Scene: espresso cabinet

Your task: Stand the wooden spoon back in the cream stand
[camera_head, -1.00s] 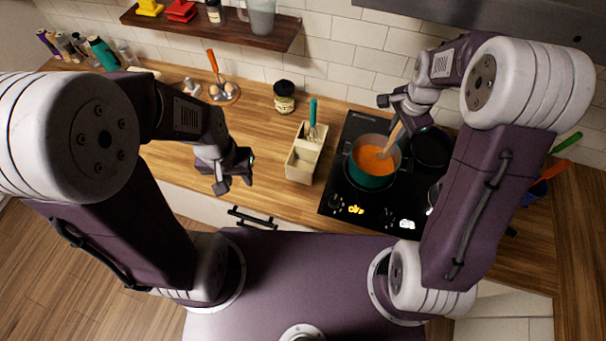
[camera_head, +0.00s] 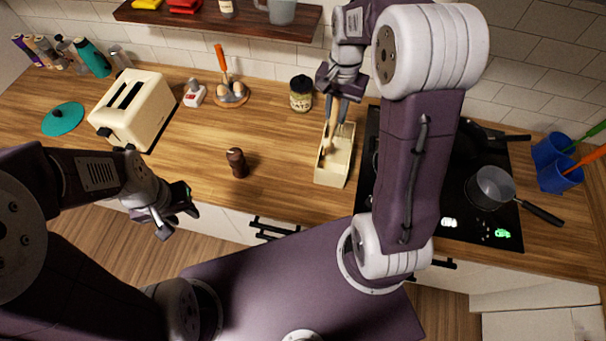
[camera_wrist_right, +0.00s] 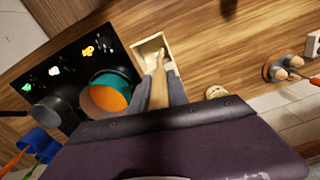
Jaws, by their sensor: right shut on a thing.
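The cream stand (camera_head: 337,178) is an open box on the wooden counter, left of the black hob; it also shows in the right wrist view (camera_wrist_right: 139,45). My right gripper (camera_head: 340,92) is above the far end of the stand, shut on the wooden spoon (camera_head: 332,125). The spoon hangs down with its lower end over or inside the stand; I cannot tell how deep. In the right wrist view the spoon (camera_wrist_right: 158,92) lies between the two fingers, pointing at the stand. My left gripper (camera_head: 178,215) is open and empty in front of the counter edge.
A jar (camera_head: 301,95) stands left of the stand. A brown pepper mill (camera_head: 237,163) and a cream toaster (camera_head: 138,108) are further left. On the hob are a teal pot of orange soup (camera_wrist_right: 112,97) and a grey saucepan (camera_head: 491,188). A shelf (camera_head: 215,22) overhangs the back.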

